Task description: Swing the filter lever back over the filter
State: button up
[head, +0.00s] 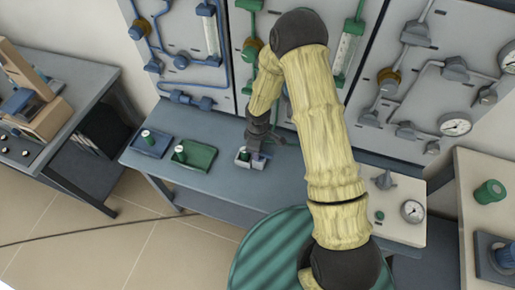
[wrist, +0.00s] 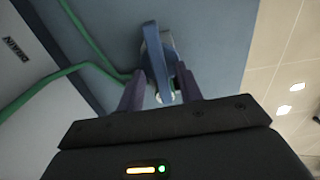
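In the wrist view a blue, upright, lever-like part (wrist: 152,48) stands on a blue-grey surface, with a small pale metal end below it. I take it for the filter lever, but the filter itself is not clear. My gripper (wrist: 160,78) has its two dark purple fingers apart, one on each side of this part. Whether they touch it is unclear. In the head view my gripper (head: 255,153) points down at a small pale tray (head: 242,157) on the blue bench. My gripper hides much of what is there.
A blue tray (head: 151,145) and a green tray (head: 194,154), each with a knobbed piece, sit left on the bench (head: 215,188). Panels with pipes and gauges (head: 456,124) rise behind. A green ribbed drum (head: 262,255) stands in front. In the wrist view a green line (wrist: 45,88) runs left.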

notch_tip(320, 180, up, 17)
jog(key=shift+r+b, duration=0.2)
jog(key=shift+b, duration=0.15)
dwell(0.5)
dwell(0.6)
jog(key=s+d+r+m+t, duration=0.1)
jog(key=s+d+r+m, duration=0.3)
jog(key=s+d+m, duration=0.2)
jog(key=s+d+r+m+t, duration=0.1)
jog(key=s+d+r+m, duration=0.3)
jog(key=s+d+m, duration=0.3)
jog(key=shift+d+m+t, duration=0.3)
jog(key=shift+d+m, duration=0.05)
jog(key=shift+m, duration=0.25)
jog(key=shift+o, duration=0.3)
